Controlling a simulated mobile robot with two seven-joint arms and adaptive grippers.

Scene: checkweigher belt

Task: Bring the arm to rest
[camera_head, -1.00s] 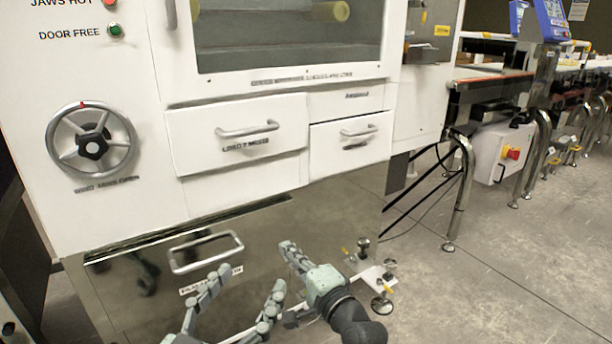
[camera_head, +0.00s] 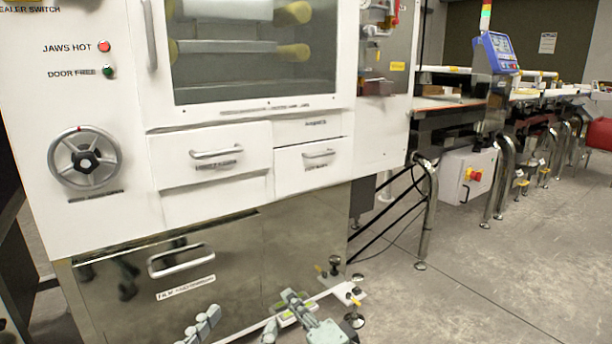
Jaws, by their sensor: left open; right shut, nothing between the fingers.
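My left gripper (camera_head: 237,328) is at the bottom edge of the head view, in front of the steel lower panel of the white machine. Its fingers are spread apart with nothing between them, and the rest of it is cut off by the frame. My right gripper (camera_head: 292,301) is just to the right, at the bottom of the view. Its fingers are together and hold nothing. Most of both arms is out of view.
The white machine (camera_head: 225,122) fills the left, with a handwheel (camera_head: 84,159), drawers and a steel lower drawer handle (camera_head: 181,260). A conveyor with a blue display (camera_head: 497,53) stands at the right. Grey floor (camera_head: 470,290) is clear at the lower right.

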